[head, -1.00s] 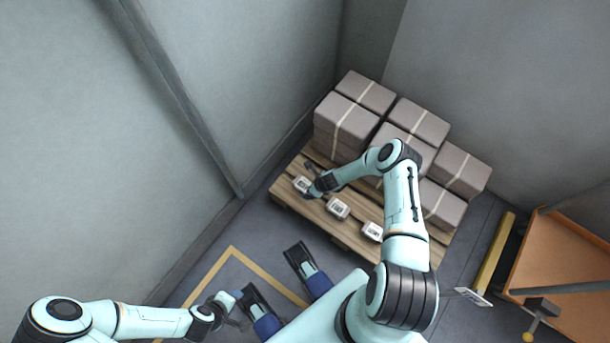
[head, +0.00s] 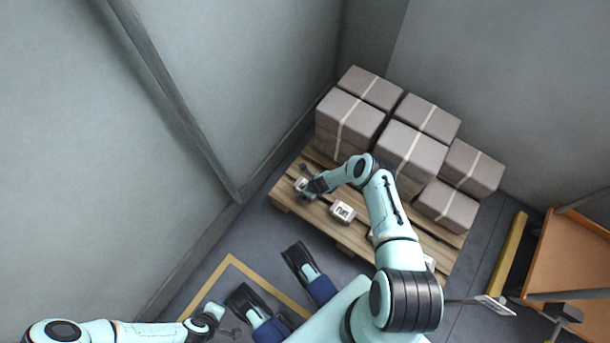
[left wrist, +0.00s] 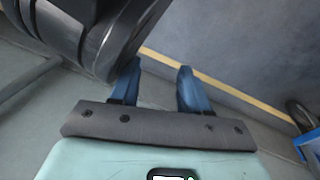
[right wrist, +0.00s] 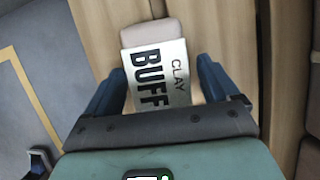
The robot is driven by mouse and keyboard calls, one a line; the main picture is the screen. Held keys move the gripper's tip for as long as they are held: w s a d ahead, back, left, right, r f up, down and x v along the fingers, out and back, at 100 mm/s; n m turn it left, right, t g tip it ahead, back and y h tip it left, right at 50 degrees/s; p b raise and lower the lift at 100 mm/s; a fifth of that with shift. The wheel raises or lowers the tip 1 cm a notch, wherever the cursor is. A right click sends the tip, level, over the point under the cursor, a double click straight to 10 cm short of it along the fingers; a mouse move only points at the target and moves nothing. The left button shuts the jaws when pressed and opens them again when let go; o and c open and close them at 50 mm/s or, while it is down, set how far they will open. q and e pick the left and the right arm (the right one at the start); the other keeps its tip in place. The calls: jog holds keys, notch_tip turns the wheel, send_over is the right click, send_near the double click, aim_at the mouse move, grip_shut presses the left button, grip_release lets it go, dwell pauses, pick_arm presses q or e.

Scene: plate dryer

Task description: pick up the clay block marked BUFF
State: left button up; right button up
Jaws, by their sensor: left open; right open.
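The clay block marked BUFF (right wrist: 158,72) shows in the right wrist view, with its white label reading CLAY BUFF. It lies on the pallet's wooden boards, and its lower part reaches between the fingers of my right gripper (right wrist: 165,90). In the head view the block (head: 301,184) is at the pallet's left end, partly covered by my right gripper (head: 308,186). My right gripper is open, one finger on each side of the block. My left gripper (left wrist: 160,75) is open and empty above the floor, far from the pallet.
Another labelled block (head: 342,211) sits on the pallet (head: 352,241) to the right, and more are partly hidden by my right arm. Large strapped cartons (head: 410,155) are stacked behind. Grey walls close in the left side. An orange cart (head: 575,265) stands at the right.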

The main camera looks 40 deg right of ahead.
jog(key=shift+b+x, duration=0.4)
jog(key=shift+x, duration=0.45)
jog(key=shift+w+r, duration=0.1)
jog(key=c, duration=1.6)
pick_arm(q)
jog(key=shift+s+a+f+g, duration=0.2)
jog(key=shift+s+f+g, duration=0.2)
jog(key=shift+s+f, duration=0.65)
jog(key=shift+s+r, duration=0.1)
jog(key=shift+r, duration=0.05)
